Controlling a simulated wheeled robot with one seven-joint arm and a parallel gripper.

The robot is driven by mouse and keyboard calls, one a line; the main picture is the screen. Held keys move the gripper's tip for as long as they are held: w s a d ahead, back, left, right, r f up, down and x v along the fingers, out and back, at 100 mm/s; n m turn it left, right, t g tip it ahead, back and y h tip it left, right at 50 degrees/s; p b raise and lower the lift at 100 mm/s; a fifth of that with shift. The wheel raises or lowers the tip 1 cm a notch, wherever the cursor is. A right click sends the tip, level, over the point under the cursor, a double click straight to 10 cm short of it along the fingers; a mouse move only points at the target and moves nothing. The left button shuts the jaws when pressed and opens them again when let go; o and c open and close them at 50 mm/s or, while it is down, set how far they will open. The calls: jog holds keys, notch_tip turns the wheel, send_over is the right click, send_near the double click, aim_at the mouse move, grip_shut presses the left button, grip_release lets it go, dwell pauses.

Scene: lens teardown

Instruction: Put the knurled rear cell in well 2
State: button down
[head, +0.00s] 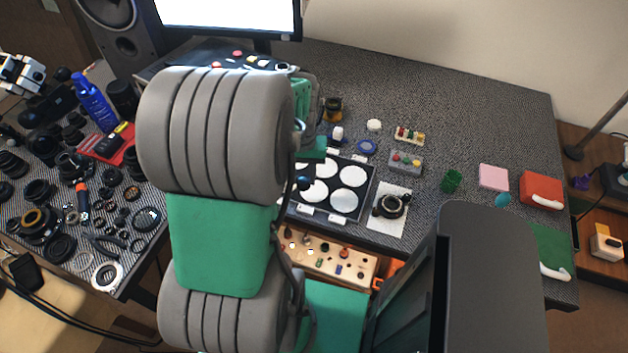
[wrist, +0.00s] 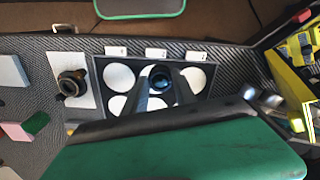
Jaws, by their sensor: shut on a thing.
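My gripper (wrist: 161,76) is shut on a small dark round part with a bluish glassy centre, which I take as the knurled rear cell (wrist: 160,84). In the wrist view the cell sits between the two dark fingers, over the upper middle of the black well tray (wrist: 97,92). The tray has several white round wells and also shows in the head view (head: 368,190). The fingers and cell cover much of the upper middle well. Whether the cell touches the tray I cannot tell. Well numbers are not legible. My arm hides most of the gripper in the head view.
A dark lens body (head: 390,205) stands on a white sheet (head: 386,228) beside the tray; the wrist view shows it too (wrist: 71,83). The back right desk is clear.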

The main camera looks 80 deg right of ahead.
jog(key=d+f, duration=0.2)
jog(key=f, duration=0.1)
jog(key=s+d+f, duration=0.1)
jog(key=d+f, duration=0.1)
jog(key=d, duration=0.1)
jog(key=shift+s+f, duration=0.2)
jog(key=shift+f, duration=0.2)
notch_tip(320, 180, down, 3)
jog(key=shift+d+r+p, duration=0.1)
jog(key=shift+r+p, duration=0.1)
jog(key=shift+p, duration=0.4)
jog(key=shift+f, duration=0.45)
jog(key=shift+f, duration=0.25)
jog(key=c, duration=1)
grip_release()
jog(key=shift+r, duration=0.1)
